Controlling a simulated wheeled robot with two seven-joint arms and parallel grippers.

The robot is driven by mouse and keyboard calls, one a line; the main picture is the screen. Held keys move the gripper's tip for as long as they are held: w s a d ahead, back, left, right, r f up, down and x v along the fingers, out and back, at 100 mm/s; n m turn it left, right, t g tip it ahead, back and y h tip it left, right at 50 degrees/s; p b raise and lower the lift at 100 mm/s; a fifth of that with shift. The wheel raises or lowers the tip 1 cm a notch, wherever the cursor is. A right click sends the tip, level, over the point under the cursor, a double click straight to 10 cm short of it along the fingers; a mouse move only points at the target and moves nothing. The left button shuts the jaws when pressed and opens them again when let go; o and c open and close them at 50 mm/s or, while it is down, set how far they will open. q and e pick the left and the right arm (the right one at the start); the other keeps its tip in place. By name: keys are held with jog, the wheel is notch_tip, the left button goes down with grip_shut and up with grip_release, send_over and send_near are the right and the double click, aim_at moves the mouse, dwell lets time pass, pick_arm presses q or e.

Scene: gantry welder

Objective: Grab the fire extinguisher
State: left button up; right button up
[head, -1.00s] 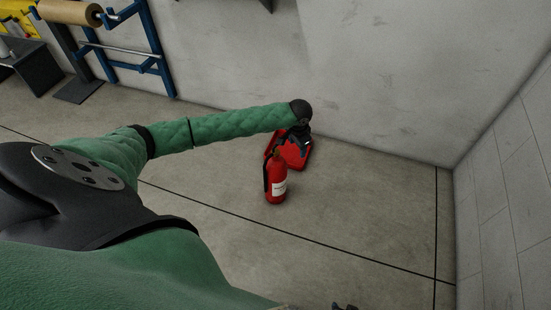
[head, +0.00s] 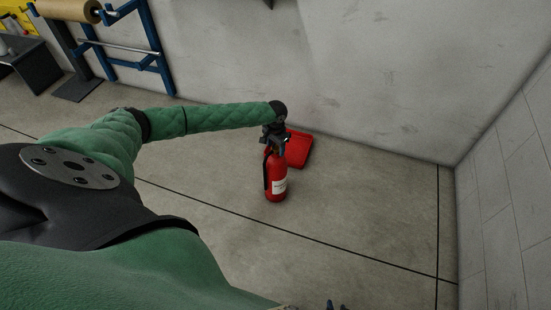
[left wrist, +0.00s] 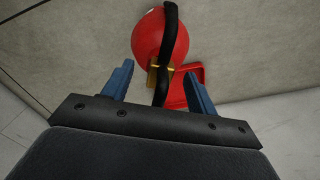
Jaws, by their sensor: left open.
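The red fire extinguisher (head: 276,180) stands upright on the floor, with a white label and a black hose down its left side. My left gripper (head: 275,138) is at its top in the head view and partly hides it. In the left wrist view, the open blue fingers (left wrist: 159,70) lie on either side of the extinguisher's black hose and brass-coloured fitting. The rounded red body (left wrist: 147,38) shows beyond them. I cannot tell whether the fingers touch it. Only the tips of my right gripper (head: 336,306) show at the bottom edge, too little to tell their state.
A red box-like object (head: 299,149) lies on the floor just behind and right of the extinguisher, near the back wall (head: 390,80). A blue rack (head: 155,65) and dark stand are at the upper left. The floor (head: 370,210) to the right is clear.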

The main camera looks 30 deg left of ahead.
pick_arm(q)
notch_tip(320, 180, down, 2)
jog(key=shift+f, duration=0.2)
jog(key=shift+c, duration=0.2)
grip_shut()
dwell(1.1)
jog(key=shift+w+r, duration=0.15)
jog(key=shift+r, duration=0.1)
